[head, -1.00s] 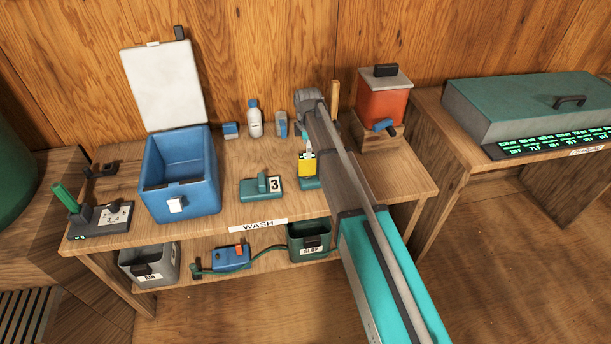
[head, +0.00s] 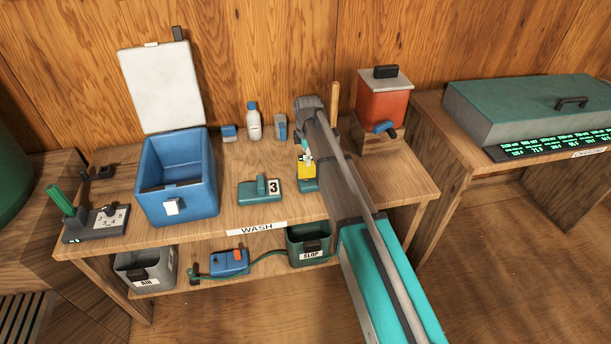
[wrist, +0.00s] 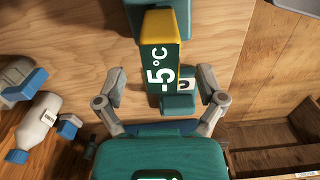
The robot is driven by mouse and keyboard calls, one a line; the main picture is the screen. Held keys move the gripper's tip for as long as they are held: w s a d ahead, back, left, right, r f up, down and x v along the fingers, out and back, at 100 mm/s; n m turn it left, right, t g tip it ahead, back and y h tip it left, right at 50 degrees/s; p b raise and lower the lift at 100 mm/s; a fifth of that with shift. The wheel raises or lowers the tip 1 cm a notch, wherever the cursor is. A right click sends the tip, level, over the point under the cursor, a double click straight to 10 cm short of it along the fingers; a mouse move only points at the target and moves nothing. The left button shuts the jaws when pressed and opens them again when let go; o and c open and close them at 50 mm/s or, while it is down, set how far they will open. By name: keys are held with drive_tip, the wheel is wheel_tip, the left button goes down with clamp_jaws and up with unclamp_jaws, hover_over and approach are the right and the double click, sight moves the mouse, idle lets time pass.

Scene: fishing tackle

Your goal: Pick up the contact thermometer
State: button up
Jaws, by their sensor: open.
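The contact thermometer is most likely the yellow-topped, dark green device (wrist: 160,55) reading "-5°C" in the wrist view. In the head view it shows as a small yellow block (head: 306,171) on a teal base (head: 307,186), on the wash bench, partly behind my arm. My gripper (wrist: 162,76) is open in the wrist view, with one finger on each side of the device and a visible gap at both sides. Nothing is held. In the head view my gripper's fingers are mostly hidden by my arm.
A white bottle (head: 254,125) and a small grey-blue item (head: 281,127) stand behind. A red dispenser (head: 382,100) is at the back right. Bare bench lies around them.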

sight(307, 168)
drive_tip(key=shift+f+b, duration=1.85)
drive_tip(key=shift+f, duration=0.25)
clamp_jaws()
